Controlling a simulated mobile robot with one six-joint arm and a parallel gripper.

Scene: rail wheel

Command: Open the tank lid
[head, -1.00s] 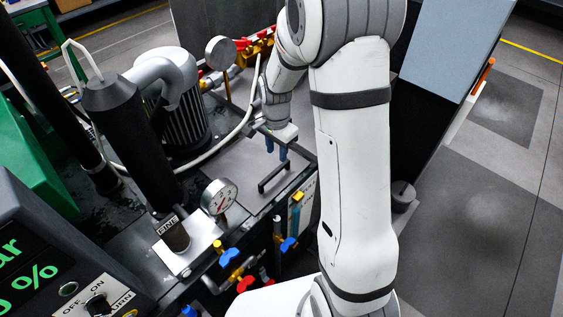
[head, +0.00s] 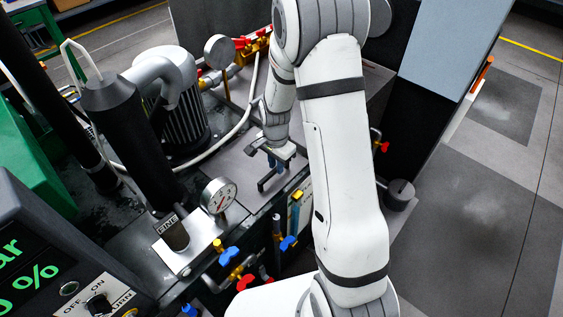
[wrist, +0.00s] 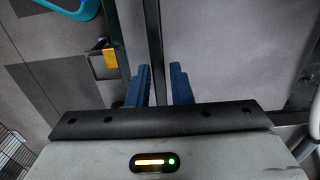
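The tank lid (head: 228,158) is a flat grey panel, lying closed on the tank in the middle of the head view. Its dark bar handle (head: 264,185) is near the lid's front right edge. My gripper (head: 277,165) is right above the handle, its blue fingers pointing down. In the wrist view my gripper (wrist: 162,82) has its two blue fingers apart. A dark bar, seemingly the handle (wrist: 155,45), runs lengthwise towards the gap between them. I cannot tell whether the fingers touch it.
A pressure gauge (head: 218,195) and blue-handled valves (head: 229,256) stand in front of the lid. A motor (head: 183,110) and a white hose (head: 233,132) are left of it. A dark cabinet (head: 425,110) stands at the right. Grey floor (head: 470,220) is clear there.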

